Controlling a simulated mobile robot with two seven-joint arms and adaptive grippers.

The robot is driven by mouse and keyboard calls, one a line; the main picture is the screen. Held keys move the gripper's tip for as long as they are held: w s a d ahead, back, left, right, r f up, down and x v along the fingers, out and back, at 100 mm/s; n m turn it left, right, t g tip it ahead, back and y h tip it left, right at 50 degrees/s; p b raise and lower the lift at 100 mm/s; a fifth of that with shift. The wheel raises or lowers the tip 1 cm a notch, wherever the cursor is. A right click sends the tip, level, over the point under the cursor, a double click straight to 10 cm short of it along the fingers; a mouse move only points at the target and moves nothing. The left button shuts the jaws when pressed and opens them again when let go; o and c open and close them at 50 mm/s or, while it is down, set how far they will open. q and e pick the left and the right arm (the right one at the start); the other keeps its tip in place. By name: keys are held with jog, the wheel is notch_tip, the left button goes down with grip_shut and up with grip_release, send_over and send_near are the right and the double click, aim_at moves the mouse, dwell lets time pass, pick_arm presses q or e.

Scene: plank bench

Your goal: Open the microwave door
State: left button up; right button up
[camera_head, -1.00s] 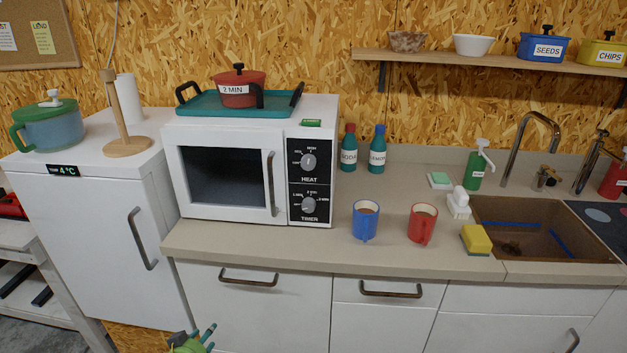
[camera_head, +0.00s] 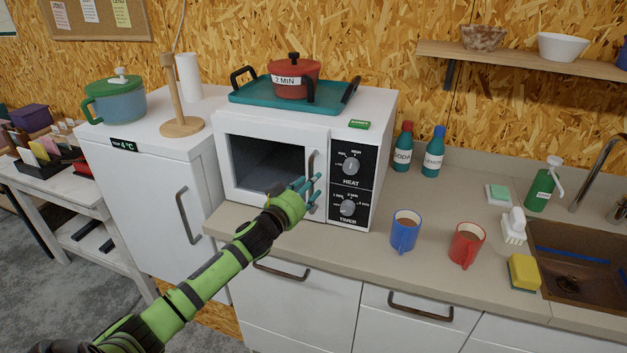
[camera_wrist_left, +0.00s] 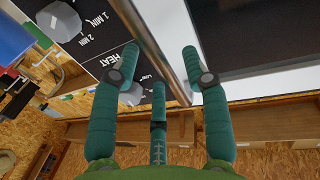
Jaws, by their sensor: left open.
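The white microwave (camera_head: 292,125) stands on the counter with its door shut. Its dark window and vertical metal handle (camera_head: 311,167) face me, with the HEAT and TIMER knob panel (camera_head: 352,180) to the right of the handle. My left gripper (camera_head: 308,189) is open at the lower part of the handle. In the left wrist view the handle (camera_wrist_left: 160,45) runs between the spread teal fingers (camera_wrist_left: 160,80), with fingers on both sides of it. I cannot tell whether any finger touches it. My right gripper is not in view.
A red pot (camera_head: 295,79) marked 2 MIN sits on a teal tray (camera_head: 250,98) on top of the microwave. A blue mug (camera_head: 404,234) and a red mug (camera_head: 466,246) stand on the counter to the right. A white fridge (camera_head: 150,170) stands to the left.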

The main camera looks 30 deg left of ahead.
pick_arm(q)
jog(key=shift+w, duration=0.8)
jog(key=shift+c, duration=0.4)
grip_shut()
